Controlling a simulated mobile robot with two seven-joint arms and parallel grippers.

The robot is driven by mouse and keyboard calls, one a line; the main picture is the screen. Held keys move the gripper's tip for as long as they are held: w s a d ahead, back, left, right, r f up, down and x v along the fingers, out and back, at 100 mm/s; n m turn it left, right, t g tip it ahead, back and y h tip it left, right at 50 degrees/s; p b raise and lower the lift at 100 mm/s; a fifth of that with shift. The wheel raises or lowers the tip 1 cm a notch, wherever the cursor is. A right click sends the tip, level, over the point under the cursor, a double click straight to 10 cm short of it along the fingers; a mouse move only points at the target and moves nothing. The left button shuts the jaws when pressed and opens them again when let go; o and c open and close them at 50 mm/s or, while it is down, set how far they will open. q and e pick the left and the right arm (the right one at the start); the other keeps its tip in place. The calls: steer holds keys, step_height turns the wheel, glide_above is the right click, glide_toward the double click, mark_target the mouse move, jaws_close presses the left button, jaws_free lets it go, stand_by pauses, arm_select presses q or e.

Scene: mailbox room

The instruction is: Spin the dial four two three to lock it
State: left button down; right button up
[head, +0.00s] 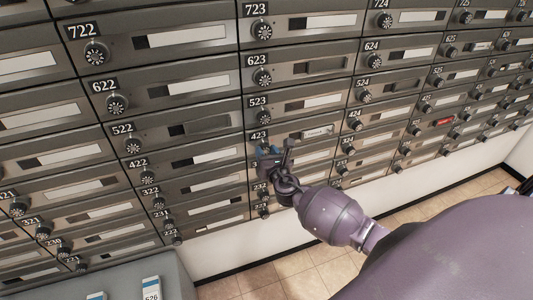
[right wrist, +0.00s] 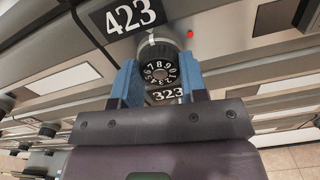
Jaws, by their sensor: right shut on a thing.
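The 423 door is marked by a black plate (head: 259,136) in the middle of the mailbox wall; the plate also shows in the right wrist view (right wrist: 130,17). Its round black dial (right wrist: 160,71) has white numerals, with a white mark above it. My right gripper (head: 268,153) is at this dial. In the right wrist view its blue fingers (right wrist: 158,78) are shut on the dial, one on each side. In the head view the gripper hides the dial. My left gripper is in neither view.
The 323 plate (right wrist: 167,94) is just below the gripped dial. Neighbouring dials, such as the 523 dial (head: 263,117), stick out from the doors. A small red light (right wrist: 190,34) shows right of the dial. A grey surface with white cards (head: 152,289) is at lower left.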

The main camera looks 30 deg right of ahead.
steer(key=m+b, duration=0.2)
steer(key=m, duration=0.2)
steer(key=shift+f, duration=0.1)
steer(key=m+b, duration=0.1)
steer(key=m, duration=0.3)
steer(key=shift+b, duration=0.3)
steer(key=m, duration=0.3)
steer(key=shift+m+b, duration=0.3)
steer(key=shift+b, duration=0.05)
steer(key=m, duration=0.3)
steer(key=shift+m, duration=0.3)
steer(key=m, duration=0.3)
steer(key=shift+m, duration=0.3)
steer(key=m, duration=0.3)
steer(key=shift+m+p, duration=0.3)
steer(key=shift+p, duration=0.1)
steer(key=m+p, duration=0.1)
steer(key=m, duration=0.3)
steer(key=shift+m, duration=0.3)
steer(key=m+p, duration=0.2)
steer(key=m, duration=0.2)
steer(key=shift+m, duration=0.3)
